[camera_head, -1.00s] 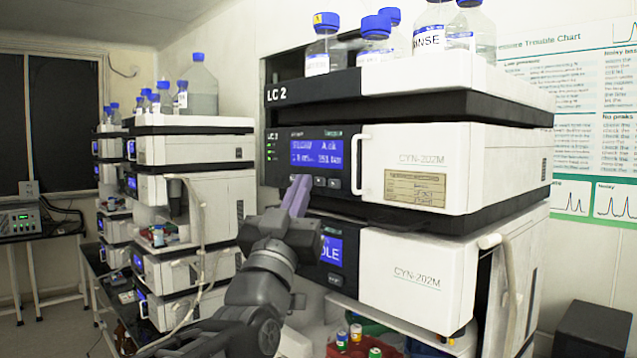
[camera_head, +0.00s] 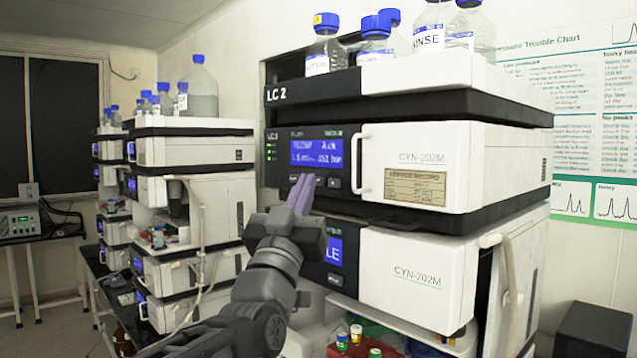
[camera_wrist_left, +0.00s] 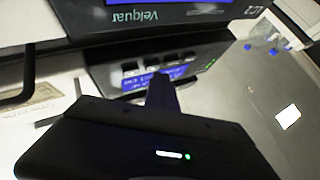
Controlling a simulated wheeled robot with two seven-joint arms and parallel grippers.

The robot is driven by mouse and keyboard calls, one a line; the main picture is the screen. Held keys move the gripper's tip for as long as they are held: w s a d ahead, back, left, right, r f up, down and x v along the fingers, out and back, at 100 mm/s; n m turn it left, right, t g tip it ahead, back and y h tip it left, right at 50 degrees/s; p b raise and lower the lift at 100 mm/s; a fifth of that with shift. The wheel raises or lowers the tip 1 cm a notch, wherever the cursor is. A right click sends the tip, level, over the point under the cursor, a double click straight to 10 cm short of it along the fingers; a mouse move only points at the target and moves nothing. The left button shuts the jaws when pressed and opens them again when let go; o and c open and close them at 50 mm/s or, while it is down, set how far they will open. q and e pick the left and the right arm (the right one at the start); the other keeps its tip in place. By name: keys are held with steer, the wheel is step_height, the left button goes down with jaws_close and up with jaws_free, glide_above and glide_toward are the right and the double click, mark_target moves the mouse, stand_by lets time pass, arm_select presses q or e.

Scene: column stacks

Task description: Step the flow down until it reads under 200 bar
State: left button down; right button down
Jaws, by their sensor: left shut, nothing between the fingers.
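The pump module of the LC 2 stack has a lit blue display (camera_head: 316,152). Its lower line ends in "bar"; the number looks like 251 but is blurred. A row of small dark buttons (camera_head: 334,182) sits below the display. My left gripper (camera_head: 304,184) is shut and empty, its fingertips in front of this row and overlapping part of it. I cannot tell whether they touch a button. In the left wrist view the shut fingers (camera_wrist_left: 162,92) point at the same panel, seen upside down, and hide part of its display (camera_wrist_left: 150,83). My right gripper is not in view.
A white vertical handle (camera_head: 357,160) stands out just right of the display. A lower module with another blue display (camera_head: 334,251) is beneath. Blue-capped bottles (camera_head: 326,45) stand on top. A second stack (camera_head: 195,150) is at the left.

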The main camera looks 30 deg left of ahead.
arm_select(q)
steer(key=shift+w+d, duration=0.15)
steer(key=shift+w, duration=0.25)
stand_by(0.6)
steer(key=shift+s+a+b, duration=0.25)
steer(key=shift+s+b, duration=0.55)
steer(key=shift+b, duration=0.15)
steer(key=s+b, duration=0.1)
steer(key=s+a+b, duration=0.1)
steer(key=s, duration=0.1)
steer(key=s+b, duration=0.1)
steer(key=s, duration=0.1)
steer(key=shift+a+b, duration=0.25)
steer(key=shift+b, duration=0.1)
steer(key=shift+w, duration=0.1)
stand_by(0.3)
